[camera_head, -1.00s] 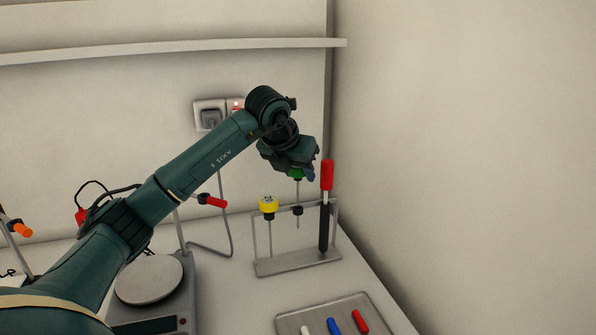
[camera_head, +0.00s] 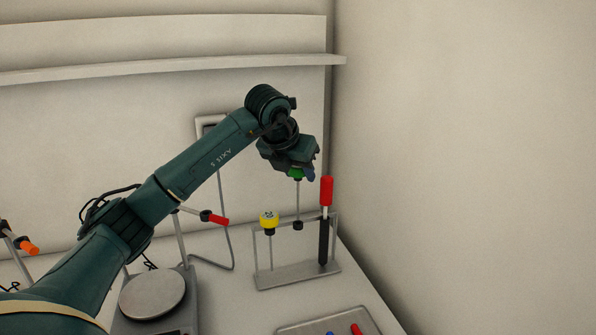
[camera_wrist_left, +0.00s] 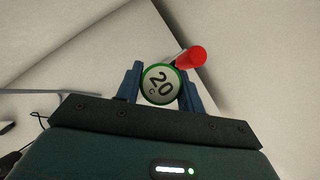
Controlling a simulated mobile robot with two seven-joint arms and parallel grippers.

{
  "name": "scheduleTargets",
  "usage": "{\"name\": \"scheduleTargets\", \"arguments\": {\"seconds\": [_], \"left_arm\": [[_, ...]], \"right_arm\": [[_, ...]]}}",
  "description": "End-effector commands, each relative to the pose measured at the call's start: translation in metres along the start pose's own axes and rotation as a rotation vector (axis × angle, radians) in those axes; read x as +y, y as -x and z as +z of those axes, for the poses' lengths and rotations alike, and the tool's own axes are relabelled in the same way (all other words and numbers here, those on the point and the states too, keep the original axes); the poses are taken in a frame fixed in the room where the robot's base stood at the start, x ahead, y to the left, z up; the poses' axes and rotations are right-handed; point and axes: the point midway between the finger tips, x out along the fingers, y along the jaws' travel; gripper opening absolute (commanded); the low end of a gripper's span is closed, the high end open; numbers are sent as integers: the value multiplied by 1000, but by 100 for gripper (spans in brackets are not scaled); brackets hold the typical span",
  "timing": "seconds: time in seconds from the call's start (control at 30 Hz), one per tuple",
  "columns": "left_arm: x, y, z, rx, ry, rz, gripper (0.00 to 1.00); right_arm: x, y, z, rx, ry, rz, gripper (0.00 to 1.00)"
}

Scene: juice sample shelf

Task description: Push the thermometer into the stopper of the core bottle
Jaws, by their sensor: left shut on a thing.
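My left gripper (camera_head: 297,168) is shut on the green-headed thermometer (camera_head: 298,198), holding it upright above the rack (camera_head: 290,275). Its thin stem hangs down to the rack's black ring (camera_head: 298,226); I cannot tell whether the tip is still inside. My right gripper is not in view.
A round-plate device (camera_head: 153,295) and a stand with a red-handled clamp (camera_head: 216,219) are left of the rack. A tray (camera_head: 300,328) with coloured pieces lies in front. The side wall (camera_head: 450,170) is close on the right; a shelf (camera_head: 180,70) runs above.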

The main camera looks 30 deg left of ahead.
Motion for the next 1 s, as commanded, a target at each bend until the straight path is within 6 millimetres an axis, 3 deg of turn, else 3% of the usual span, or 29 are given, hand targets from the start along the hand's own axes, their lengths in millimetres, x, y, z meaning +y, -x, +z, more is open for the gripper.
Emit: {"name": "scheduleTargets", "arguments": {"seconds": [1.0], "left_arm": [[0, 26, 18, 0, 0, -1, 7]], "right_arm": [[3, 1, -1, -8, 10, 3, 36]]}}
